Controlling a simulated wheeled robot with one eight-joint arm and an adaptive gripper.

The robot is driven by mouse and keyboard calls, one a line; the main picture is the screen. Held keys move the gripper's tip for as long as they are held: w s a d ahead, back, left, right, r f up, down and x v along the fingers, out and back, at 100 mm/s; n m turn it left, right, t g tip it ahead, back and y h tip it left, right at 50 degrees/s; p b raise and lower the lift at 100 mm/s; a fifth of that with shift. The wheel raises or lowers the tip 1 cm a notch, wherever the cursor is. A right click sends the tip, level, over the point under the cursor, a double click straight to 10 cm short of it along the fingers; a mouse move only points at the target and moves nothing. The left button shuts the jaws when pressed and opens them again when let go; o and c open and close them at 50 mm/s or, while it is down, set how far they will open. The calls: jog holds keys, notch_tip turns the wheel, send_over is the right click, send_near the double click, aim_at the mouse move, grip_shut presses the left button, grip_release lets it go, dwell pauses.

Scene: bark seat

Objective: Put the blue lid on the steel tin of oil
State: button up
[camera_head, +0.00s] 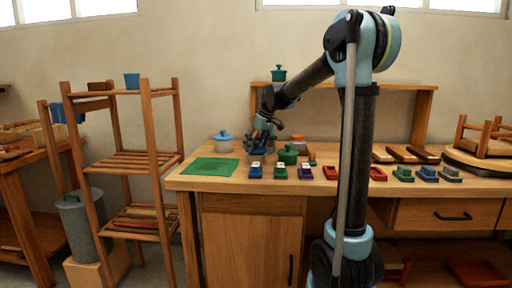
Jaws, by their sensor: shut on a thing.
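A pale grey, steel-looking tin (222,146) stands at the back left of the workbench, behind the green mat. A blue lid with a small knob (222,136) appears to sit on top of it; the fit is too small to judge. My gripper (261,148) points down over the bench, to the right of this tin and apart from it. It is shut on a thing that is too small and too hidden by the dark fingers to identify.
A green mat (208,167) lies at the bench's left end. Several small coloured blocks line the front edge. A green pot (288,155) stands close right of my gripper. A raised shelf (330,87) runs behind. A slatted rack (146,160) stands left.

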jog(key=shift+f, duration=0.5)
jog(key=o, duration=0.9)
jog(key=shift+o, duration=0.2)
jog(key=shift+r, duration=0.1)
jog(key=shift+r, duration=3.4)
